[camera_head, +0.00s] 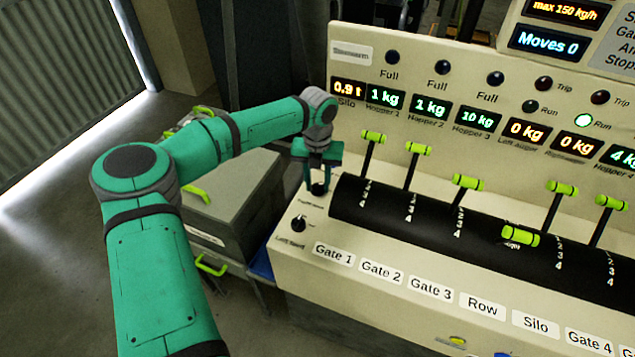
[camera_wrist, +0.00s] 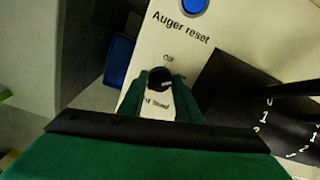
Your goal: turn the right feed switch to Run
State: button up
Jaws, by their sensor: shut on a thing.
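The right feed switch (camera_head: 319,189) is a small black knob on the cream panel, at the upper of two knobs left of the black drum. My gripper (camera_head: 320,176) is over it from above, shut on it. In the wrist view the knob (camera_wrist: 159,79) sits between my two green fingertips (camera_wrist: 160,92). "Off" is printed above it, and a partly hidden label ending in "feed" is below. A pale mark on the knob points roughly right. The fingers hide part of the knob's surroundings. The left feed switch (camera_head: 299,223) stands apart below.
A blue button (camera_wrist: 194,5) marked Auger reset lies above the knob in the wrist view. The black drum (camera_head: 400,212) with green-handled levers (camera_head: 413,150) is close on the right. A grey box (camera_head: 231,200) stands left of the panel. The display (camera_head: 547,43) reads Moves 0.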

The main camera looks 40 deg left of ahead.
aim_at(317, 185)
jog(key=shift+s+d+m, duration=0.1)
jog(key=shift+m, duration=0.5)
jog(key=shift+f, duration=0.1)
jog(key=o, duration=1.1)
jog(key=shift+c, duration=0.2)
jog(key=shift+r, duration=0.2)
jog(key=shift+r, duration=0.3)
notch_tip(317, 185, up, 10)
